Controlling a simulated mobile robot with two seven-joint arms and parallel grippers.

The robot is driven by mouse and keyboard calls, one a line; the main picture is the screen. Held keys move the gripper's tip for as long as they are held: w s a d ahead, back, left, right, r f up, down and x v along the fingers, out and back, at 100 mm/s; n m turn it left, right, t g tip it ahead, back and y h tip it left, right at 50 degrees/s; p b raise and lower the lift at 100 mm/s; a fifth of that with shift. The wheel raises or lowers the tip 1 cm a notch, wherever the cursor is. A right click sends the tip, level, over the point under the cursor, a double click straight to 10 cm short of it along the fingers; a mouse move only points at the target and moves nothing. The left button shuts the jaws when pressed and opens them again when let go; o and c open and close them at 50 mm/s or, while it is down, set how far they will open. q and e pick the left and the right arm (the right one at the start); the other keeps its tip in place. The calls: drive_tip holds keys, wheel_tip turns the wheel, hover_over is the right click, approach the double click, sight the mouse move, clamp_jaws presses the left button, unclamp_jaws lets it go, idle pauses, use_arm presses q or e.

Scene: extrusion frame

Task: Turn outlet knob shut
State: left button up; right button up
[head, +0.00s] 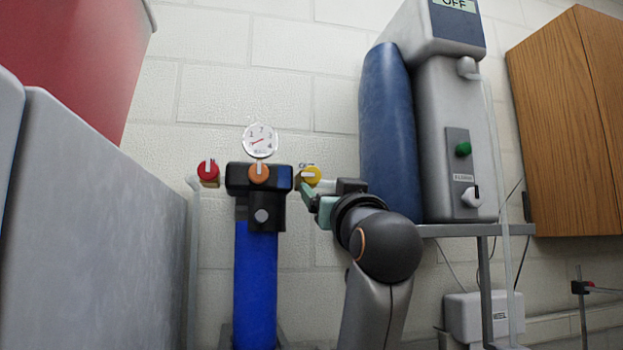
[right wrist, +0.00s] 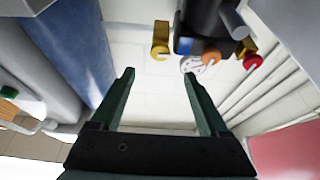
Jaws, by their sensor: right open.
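The yellow knob (head: 313,172), with a small blurred label above it, sits on the right side of the black filter head (head: 240,178). Its white pointer looks roughly level. In the right wrist view the yellow knob (right wrist: 160,36) is beyond the fingertips, between their lines. My right gripper (head: 308,196) is just below and in front of the yellow knob in the head view, partly overlapping its surroundings. In the right wrist view the gripper (right wrist: 160,77) is open, with nothing between its green fingers. I cannot tell if it touches anything. My left gripper is not in view.
A red knob (head: 208,170) and an orange knob (head: 259,174) sit to the left, below a round gauge (head: 260,140). A blue cylinder (head: 255,285) hangs below the head. A grey machine with a blue tank (head: 387,130) stands at right on a shelf.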

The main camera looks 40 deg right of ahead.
sight(312, 178)
drive_tip(key=p+x, duration=0.4)
drive_tip(key=x, duration=0.5)
drive_tip(key=shift+w+d+r, duration=0.15)
drive_tip(key=shift+w, duration=0.15)
drive_tip(key=shift+x, duration=0.8)
clamp_jaws()
